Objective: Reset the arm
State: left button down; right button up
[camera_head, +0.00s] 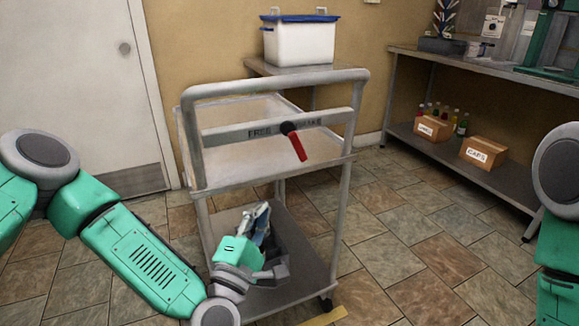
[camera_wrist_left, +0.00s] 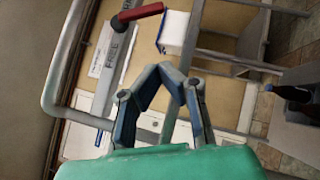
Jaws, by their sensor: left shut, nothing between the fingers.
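My left arm (camera_head: 140,258) is green and reaches in from the left. Its gripper (camera_head: 262,220) is in front of the cart's open lower part, below the grey label bar. In the left wrist view the fingertips (camera_wrist_left: 160,70) meet and nothing is between them. Part of my right arm (camera_head: 558,230) shows at the right edge; its gripper is out of view.
A grey cart (camera_head: 275,76) stands close ahead, with a red-handled lever (camera_head: 298,147) on its label bar (camera_head: 225,135). A white bin with a blue lid (camera_head: 300,42) stands on a table behind. A shelf at right holds cardboard boxes (camera_head: 483,152) and bottles.

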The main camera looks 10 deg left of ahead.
pick_arm(q)
jog(key=s+d+f+m+g+h+p, duration=0.35)
jog(key=s+d+f+m+g, duration=0.2)
jog(key=f+m+g, duration=0.2)
jog(key=s+a+f+m+g+p, duration=0.1)
jog(key=s+a+f+m+g, duration=0.15)
jog(key=s+f, duration=0.2)
jog(key=s+a+f+m+g+p, duration=0.1)
jog(key=s+f+m+g, duration=0.2)
jog(key=s+f+m, duration=0.15)
jog(key=s+a+f+m+g+y+p, duration=0.3)
jog(key=s+a+m+g+y, duration=0.35)
jog(key=s+a, duration=0.95)
jog(key=w+d+r+n+t+h+b, duration=0.2)
jog(key=w+d+n+t+h, duration=0.15)
jog(key=w+d, duration=0.45)
jog(key=w+d+r+n+t+h+b, duration=0.2)
jog(key=w+d+n+t, duration=0.4)
jog(key=w, duration=0.4)
jog(key=w+r+n+t+y+b, duration=0.2)
jog(key=w+r+n+t+y, duration=0.1)
jog(key=w+r+n+t, duration=1.1)
jog(key=w+d+r+m+g+b, duration=0.2)
jog(key=w+r, duration=0.4)
jog(key=w, duration=0.3)
jog(key=shift+w+d+r+g, duration=0.3)
jog(key=shift+d+g, duration=0.6)
jog(key=shift+g, duration=0.1)
